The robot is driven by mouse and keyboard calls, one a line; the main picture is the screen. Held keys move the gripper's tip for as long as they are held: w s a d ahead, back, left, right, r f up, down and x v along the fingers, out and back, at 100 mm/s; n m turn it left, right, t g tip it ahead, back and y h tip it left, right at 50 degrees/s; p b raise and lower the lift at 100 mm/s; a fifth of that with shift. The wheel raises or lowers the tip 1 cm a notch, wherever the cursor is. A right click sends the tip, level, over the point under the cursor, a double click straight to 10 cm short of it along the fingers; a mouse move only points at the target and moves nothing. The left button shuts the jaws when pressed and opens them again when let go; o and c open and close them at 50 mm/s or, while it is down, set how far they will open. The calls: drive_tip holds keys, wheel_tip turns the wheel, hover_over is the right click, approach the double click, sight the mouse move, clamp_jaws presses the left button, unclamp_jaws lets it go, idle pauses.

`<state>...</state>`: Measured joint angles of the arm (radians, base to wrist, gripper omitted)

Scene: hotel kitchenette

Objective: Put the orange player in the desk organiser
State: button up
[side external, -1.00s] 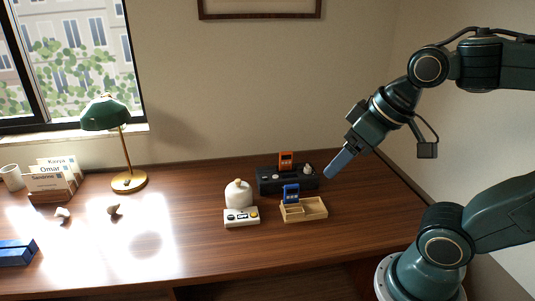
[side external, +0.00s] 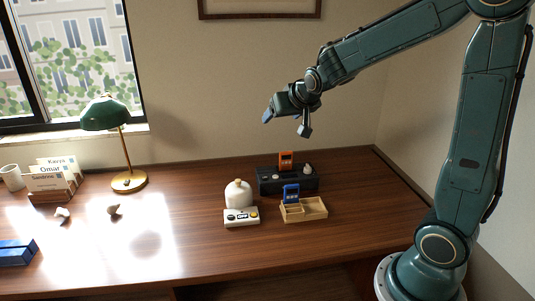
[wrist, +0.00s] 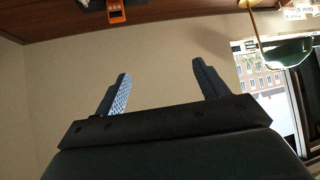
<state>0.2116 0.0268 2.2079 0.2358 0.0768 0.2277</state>
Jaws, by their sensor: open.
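The orange player (side external: 286,160) stands upright at the back of the desk, on or against a black box-like unit (side external: 270,181). It also shows at the top of the wrist view (wrist: 116,12). A light wooden desk organiser (side external: 313,209) with compartments sits in front of the black unit. A blue player (side external: 291,193) stands upright in its rear left part. My gripper (side external: 268,116) is in the air above and left of these things, well clear of them. In the wrist view my gripper (wrist: 160,88) is open with nothing between its fingers.
A white rounded jar (side external: 238,194) and a pale device with buttons (side external: 241,218) stand left of the organiser. A green lamp (side external: 128,150), a card holder (side external: 52,190), a mug (side external: 12,177) and a blue object (side external: 17,252) are further left. The desk's right side is clear.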

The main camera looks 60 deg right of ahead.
drive_tip(key=w+d+f+m+h, duration=0.2)
drive_tip(key=w+d+f+h, duration=0.1)
drive_tip(key=w+d+f, duration=0.55)
drive_tip(key=t+h, duration=0.2)
drive_tip(key=h, duration=0.1)
hover_over(286, 155)
wheel_tip(286, 155, down, 9)
drive_tip(key=shift+s+f+m, duration=0.2)
drive_tip(key=shift+f+m, duration=0.1)
drive_tip(key=shift+f, duration=1.55)
drive_tip(key=shift+f, duration=0.15)
drive_tip(key=shift+a+f, duration=0.1)
drive_tip(key=shift+f, duration=1.45)
drive_tip(key=shift+x, duration=1.55)
drive_tip(key=shift+f, duration=0.1)
drive_tip(key=c, duration=1.2)
